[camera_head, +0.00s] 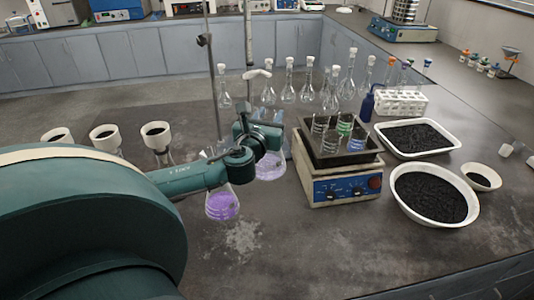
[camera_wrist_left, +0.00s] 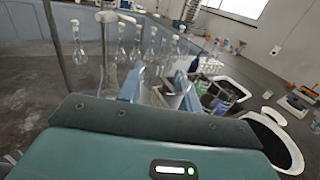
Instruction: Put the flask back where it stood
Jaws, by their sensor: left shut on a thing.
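My left gripper (camera_head: 264,132) reaches in from the left and is shut on a glass flask with purple liquid (camera_head: 270,167). The flask hangs upright below the fingers; I cannot tell whether its base touches the bench. In the left wrist view, the two blue fingers (camera_wrist_left: 160,92) close around clear glass. A second flask with brighter purple liquid (camera_head: 222,205) stands on the bench nearer to me, its neck hidden behind my arm. My right gripper is not in view.
A shaker (camera_head: 340,188) with a dark tray of glassware stands right of the held flask. Several stoppered volumetric flasks (camera_head: 289,92) stand behind, beside thin metal rods. White funnels (camera_head: 104,138) stand at left. Basins of black grains (camera_head: 436,197) are at right. The front bench is clear.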

